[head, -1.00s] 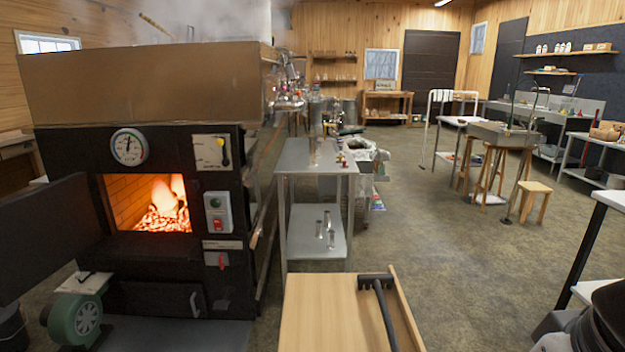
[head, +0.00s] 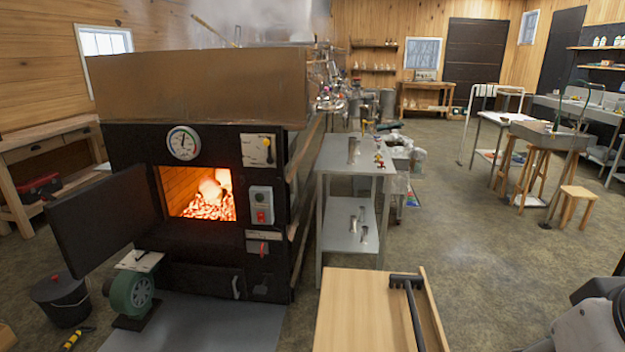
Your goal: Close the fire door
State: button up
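The fire door (head: 108,218) is a dark flat panel on the left of the black evaporator front (head: 215,262). It stands swung open to the left. The firebox opening (head: 200,192) beside it is uncovered, with flames and glowing coals inside. My gripper is not in view. Part of my arm shows at the lower right corner.
A green blower (head: 132,294) stands on the floor below the door, with a black bucket (head: 62,298) to its left. A wooden cart top (head: 362,315) with a black-handled tool (head: 408,300) is at the front. A metal shelf table (head: 350,190) stands right of the evaporator.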

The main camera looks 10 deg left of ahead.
aim_at(89, 225)
jog(key=j, duration=1.15)
jog(key=k+j, duration=0.15)
jog(key=j, duration=1)
jog(key=i+j, duration=0.1)
jog(key=j, duration=0.35)
jog(key=i+j, duration=0.1)
jog(key=j, duration=0.4)
jog(key=i+j, duration=0.1)
jog(key=j, duration=0.85)
jog(key=i+j, duration=0.15)
jog(key=j, duration=0.3)
jog(key=i+j, duration=0.1)
jog(key=j, duration=0.4)
jog(key=i+j, duration=0.15)
jog(key=j, duration=0.2)
jog(key=i+j, duration=0.1)
jog(key=j, duration=0.3)
jog(key=i+j, duration=0.15)
jog(key=j, duration=0.2)
jog(key=i+j, duration=0.1)
jog(key=j, duration=0.25)
